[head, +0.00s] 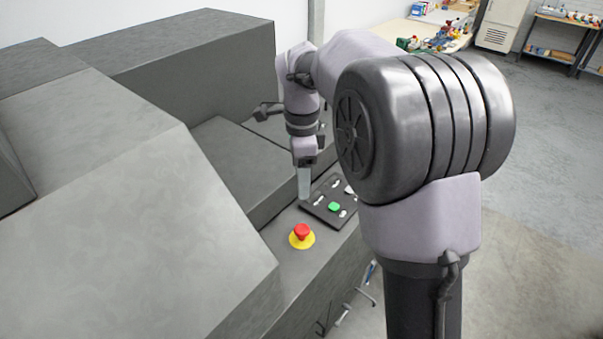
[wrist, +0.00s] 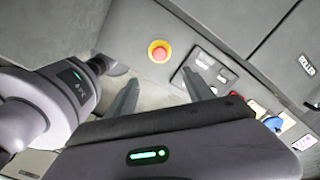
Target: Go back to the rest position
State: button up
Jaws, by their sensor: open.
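My gripper (head: 304,184) hangs above the machine's control ledge, next to a dark button panel (head: 325,206). In the wrist view its two fingers (wrist: 162,97) stand wide apart with nothing between them. The panel carries a green button (head: 334,207) and several white-marked switches. A red emergency button on a yellow base (head: 301,236) sits on the ledge nearer the camera; it also shows in the wrist view (wrist: 159,52). In the head view the fingertips overlap the panel's left edge; I cannot tell whether they touch it.
Large grey machine housings (head: 130,190) rise to the left and behind the gripper. A workbench (head: 385,33) with coloured items and a shelf (head: 560,40) stand at the back right. The concrete floor (head: 545,170) at right is clear. Tools hang below the ledge.

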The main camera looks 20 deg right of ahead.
jog(key=s+a+r+n+t+y, duration=0.15)
jog(key=s+r+n+t, duration=0.25)
jog(key=s+r+n, duration=0.65)
jog(key=s+a+f+n+t, duration=0.25)
jog(key=s+n, duration=0.25)
jog(key=s, duration=0.8)
notch_tip(320, 180, down, 19)
jog(key=s+b, duration=0.2)
jog(key=b, duration=1.5)
jog(key=shift+f+g, duration=0.15)
jog(key=shift+g, duration=0.2)
jog(key=shift+y, duration=0.25)
